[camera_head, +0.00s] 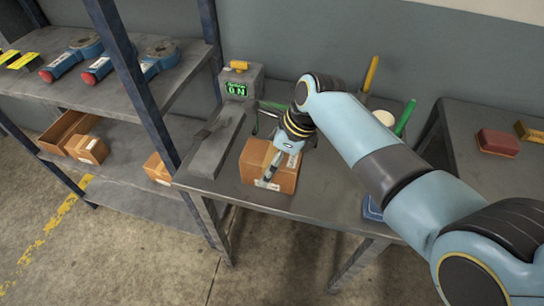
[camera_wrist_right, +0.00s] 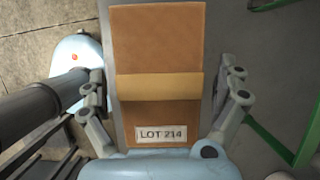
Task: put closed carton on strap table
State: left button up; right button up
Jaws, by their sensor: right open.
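A closed brown carton (camera_head: 256,158) sits on the grey table (camera_head: 232,190) in the middle of the head view, near its front edge. In the right wrist view the carton (camera_wrist_right: 160,45) has a tan tape band across it and a white label reading LOT 214. My right gripper (camera_head: 270,176) is over the carton, its arm reaching in from the right. In the right wrist view its fingers are spread, one on each side of the carton, with visible gaps. My left gripper is not in view.
A grey device (camera_head: 241,80) with a green display stands at the table's back left. A shelf rack on the left holds smaller cartons (camera_head: 87,149) and blue tools (camera_head: 75,58). Another table (camera_head: 462,133) at right bears a red block (camera_head: 498,142). A green handle (camera_head: 405,117) stands behind my arm.

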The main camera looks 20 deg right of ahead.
jog(key=p+v, duration=0.1)
jog(key=v, duration=1.1)
jog(key=shift+r, duration=0.1)
